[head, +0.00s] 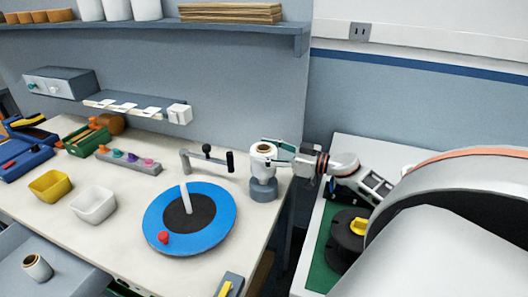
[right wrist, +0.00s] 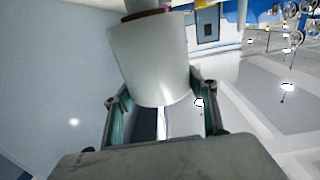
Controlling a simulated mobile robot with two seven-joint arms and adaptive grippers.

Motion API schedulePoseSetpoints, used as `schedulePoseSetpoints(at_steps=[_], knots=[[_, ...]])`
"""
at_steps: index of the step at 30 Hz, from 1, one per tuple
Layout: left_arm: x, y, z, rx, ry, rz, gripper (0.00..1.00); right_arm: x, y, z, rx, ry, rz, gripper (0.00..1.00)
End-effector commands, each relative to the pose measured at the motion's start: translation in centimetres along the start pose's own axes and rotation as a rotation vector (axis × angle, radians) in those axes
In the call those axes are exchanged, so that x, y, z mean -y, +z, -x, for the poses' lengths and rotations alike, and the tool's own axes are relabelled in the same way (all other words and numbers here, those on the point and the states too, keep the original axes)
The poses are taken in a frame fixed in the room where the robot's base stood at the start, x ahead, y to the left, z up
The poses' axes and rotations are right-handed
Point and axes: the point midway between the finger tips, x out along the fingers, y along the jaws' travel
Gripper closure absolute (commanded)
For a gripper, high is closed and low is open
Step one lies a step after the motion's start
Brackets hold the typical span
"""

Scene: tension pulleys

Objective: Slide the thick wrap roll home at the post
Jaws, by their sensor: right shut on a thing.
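The white wrap roll (head: 262,161), with a brown core showing at its top, is upright at the right end of the bench. It sits directly above a blue-grey round stand (head: 263,190); whether it rests on it or is just above, I cannot tell. Any post inside the roll is hidden. My right gripper (head: 276,155) reaches in from the right and is shut on the roll. In the right wrist view the roll (right wrist: 155,65) fills the space between the two fingers (right wrist: 160,115). My left gripper is out of view.
Left of the stand are a crank-like handle (head: 207,155) and a blue disc (head: 222,218) with a pale upright bar. A smaller roll (head: 37,267) stands at lower left. White (head: 93,204) and yellow (head: 49,185) bins sit on the bench. A shelf (head: 150,26) runs above.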

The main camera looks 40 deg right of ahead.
Motion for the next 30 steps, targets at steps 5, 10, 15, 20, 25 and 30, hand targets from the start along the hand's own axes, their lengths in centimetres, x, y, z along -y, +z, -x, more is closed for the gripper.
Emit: schedulePoseSetpoints(at_steps=[5, 10, 15, 20, 25, 30], knots=[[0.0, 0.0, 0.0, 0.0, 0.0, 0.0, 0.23, -0.1, 0.2, 0.0, -0.003, 0.003, 0.002, 0.76], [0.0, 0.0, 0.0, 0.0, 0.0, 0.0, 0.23, -0.1, 0.8, 0.0, -0.002, 0.003, 0.003, 0.76], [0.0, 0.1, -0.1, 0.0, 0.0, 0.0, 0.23, 0.0, 1.5, 0.0, -0.001, 0.002, -0.001, 0.76], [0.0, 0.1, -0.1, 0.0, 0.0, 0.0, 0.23, 0.1, 2.3, 0.0, 0.003, 0.001, -0.006, 0.76], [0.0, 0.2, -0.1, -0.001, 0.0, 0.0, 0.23, 0.3, 3.2, 0.1, 0.006, 0.001, -0.009, 0.76], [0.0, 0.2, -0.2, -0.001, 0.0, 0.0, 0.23, 0.3, 3.6, 0.1, 0.006, 0.001, -0.011, 0.76]])
